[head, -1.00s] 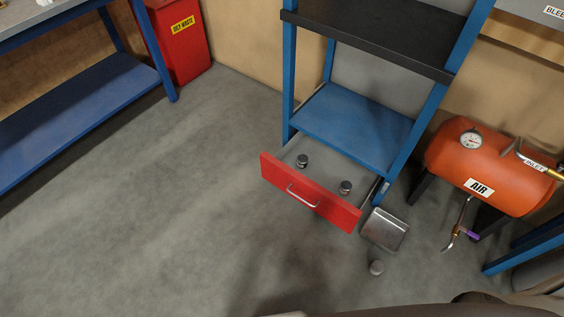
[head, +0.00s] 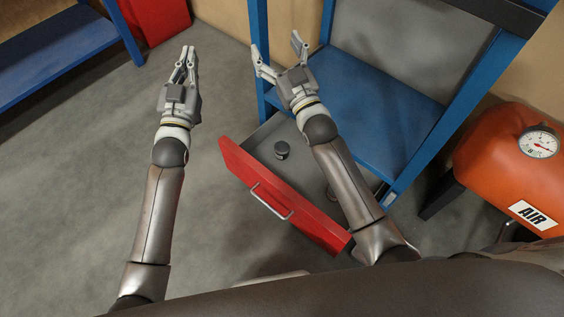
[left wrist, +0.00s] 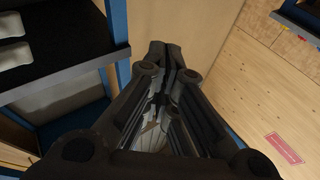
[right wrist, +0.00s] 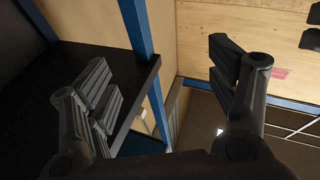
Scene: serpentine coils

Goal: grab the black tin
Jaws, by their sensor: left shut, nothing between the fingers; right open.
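A dark, round black tin (head: 282,150) stands in the open red-fronted drawer (head: 272,195) in the head view. A second small round object (head: 331,194) in the drawer is partly hidden by my right arm, so I cannot tell its colour well. My left gripper (head: 187,58) is shut and empty, raised left of the drawer; its closed fingers also show in the left wrist view (left wrist: 168,65). My right gripper (head: 276,45) is open and empty, raised beyond the tin near the blue frame; its spread fingers show in the right wrist view (right wrist: 160,70). Neither gripper touches the tin.
A blue shelf frame (head: 259,45) with a blue lower shelf (head: 375,110) stands over the drawer. An orange air tank (head: 500,160) is at right. A blue bench (head: 60,45) and a red bin (head: 160,18) are at upper left. The floor left of the drawer is clear.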

